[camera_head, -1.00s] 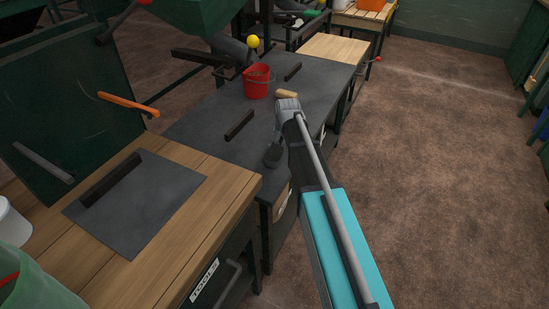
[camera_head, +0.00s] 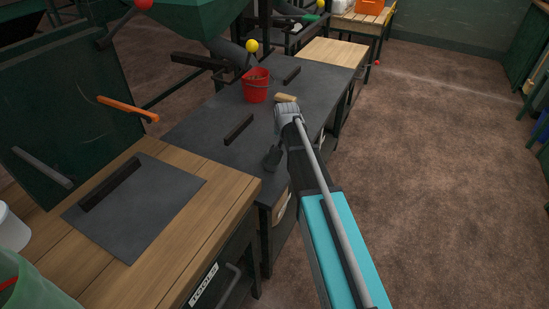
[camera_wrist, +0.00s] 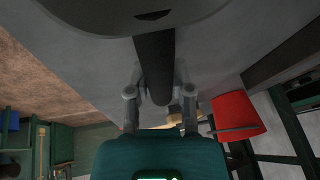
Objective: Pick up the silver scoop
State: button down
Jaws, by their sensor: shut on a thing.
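In the wrist view, the two fingers of my gripper (camera_wrist: 158,92) are closed on both sides of a dark rod-like handle (camera_wrist: 155,65). The handle runs up to a large, rounded grey body, the silver scoop (camera_wrist: 110,14), cut off by the top edge. In the head view my arm reaches over the dark grey bench, and its grey wrist hides most of the gripper. A dark grey shape (camera_head: 272,159) shows just left of the arm; I cannot tell whether it is the scoop or part of the gripper.
A red bucket (camera_head: 256,86) stands on the dark bench (camera_head: 215,115), beyond and left of my wrist. A tan wooden piece (camera_head: 286,98) lies just beyond the wrist. Dark bars (camera_head: 239,130) lie on the bench. A wooden bench (camera_head: 150,255) is nearer left; open floor (camera_head: 450,170) lies right.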

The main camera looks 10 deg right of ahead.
jog(key=shift+r, duration=0.2)
notch_tip(320, 180, up, 2)
jog(key=p, duration=0.2)
jog(key=shift+r+p, duration=0.1)
jog(key=shift+p, duration=0.2)
jog(key=s+d+r+p, duration=0.6)
jog(key=s+r+p, duration=0.4)
jog(key=s, duration=0.2)
jog(key=shift+s+d+r, duration=0.15)
jog(key=shift+s+r, duration=0.05)
jog(key=shift+s, duration=0.05)
dwell(1.6)
jog(key=shift+r+p, duration=0.15)
jog(key=shift+p, duration=0.2)
notch_tip(320, 180, up, 14)
jog(key=p, duration=1.4)
jog(key=shift+r, duration=0.15)
jog(key=shift+s, duration=0.2)
